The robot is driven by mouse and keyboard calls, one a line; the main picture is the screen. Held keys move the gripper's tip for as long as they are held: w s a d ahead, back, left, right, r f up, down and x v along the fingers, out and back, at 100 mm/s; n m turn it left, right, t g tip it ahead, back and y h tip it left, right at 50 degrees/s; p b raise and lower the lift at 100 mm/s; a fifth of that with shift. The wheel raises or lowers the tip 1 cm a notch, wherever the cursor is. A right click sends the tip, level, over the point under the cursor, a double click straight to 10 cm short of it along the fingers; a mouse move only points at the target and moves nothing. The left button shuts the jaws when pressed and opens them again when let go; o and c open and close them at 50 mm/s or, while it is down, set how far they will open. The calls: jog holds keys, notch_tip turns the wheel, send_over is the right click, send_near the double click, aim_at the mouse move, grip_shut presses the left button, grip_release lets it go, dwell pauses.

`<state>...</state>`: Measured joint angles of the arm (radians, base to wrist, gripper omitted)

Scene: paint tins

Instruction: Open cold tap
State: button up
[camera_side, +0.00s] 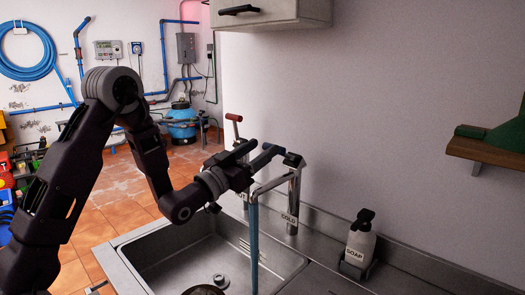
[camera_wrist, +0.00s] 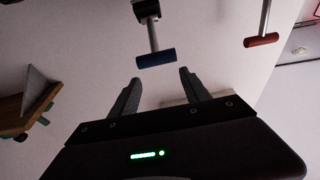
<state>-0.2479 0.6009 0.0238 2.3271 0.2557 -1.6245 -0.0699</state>
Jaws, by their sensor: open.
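The cold tap (camera_side: 293,190) is a metal post labelled COLD at the sink's back edge. In the wrist view its blue crossbar handle (camera_wrist: 156,59) on a metal stem lies just beyond my fingertips, roughly centred between them and apart from both. My gripper (camera_wrist: 158,74) is open and empty. In the side view my gripper (camera_side: 262,158) is at the top of the cold tap, hiding part of its handle. A blue column (camera_side: 254,240), looking like running water, hangs below the spout (camera_side: 271,186).
The hot tap with a red handle (camera_side: 234,118) stands left of the cold tap; its handle shows at right in the wrist view (camera_wrist: 262,40). A soap bottle (camera_side: 360,243) is right of the sink (camera_side: 290,262). A cabinet (camera_side: 285,12) hangs above; a wooden shelf (camera_side: 485,152) is at right.

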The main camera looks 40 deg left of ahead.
notch_tip(320, 180, up, 19)
jog(key=shift+s, duration=0.15)
grip_shut()
jog(key=w+a+n+g+y, duration=0.2)
jog(key=a+g+y, duration=0.2)
jog(key=a+g, duration=0.25)
jog(key=s+d+m+g+h, duration=0.2)
jog(key=s+d+g+h, duration=0.25)
jog(key=s+d, duration=0.2)
jog(key=w+f, duration=0.4)
jog(key=f, duration=0.4)
jog(key=w+f, duration=0.4)
jog(key=f, duration=0.4)
jog(key=shift+w, duration=0.2)
